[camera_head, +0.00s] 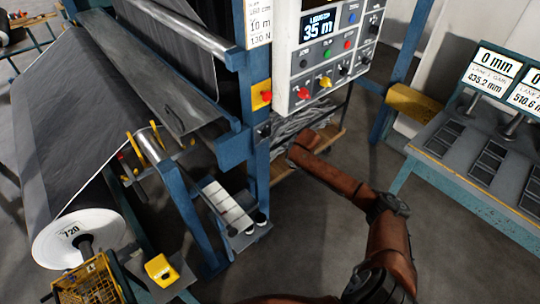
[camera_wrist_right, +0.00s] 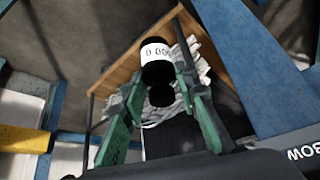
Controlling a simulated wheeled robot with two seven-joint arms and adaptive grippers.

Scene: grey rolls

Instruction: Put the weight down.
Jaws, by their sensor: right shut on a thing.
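The weight (camera_wrist_right: 157,50) is a black cylinder with a white band of printed digits, in the right wrist view. My right gripper (camera_wrist_right: 160,82) has green fingers on either side of it and is shut on it. The fingers hide part of its lower end. In the head view my right arm reaches from the bottom right toward the blue machine post, and the gripper and weight there cannot be made out clearly. My left gripper is not in view.
A wooden-edged shelf (camera_wrist_right: 112,72) with crumpled grey material lies behind the weight. A blue frame (camera_head: 258,175) stands close to my right arm. A control panel (camera_head: 327,50) hangs above it. A small rack with white-banded pieces (camera_head: 226,205) stands left of the arm. Grey floor (camera_head: 325,225) is open.

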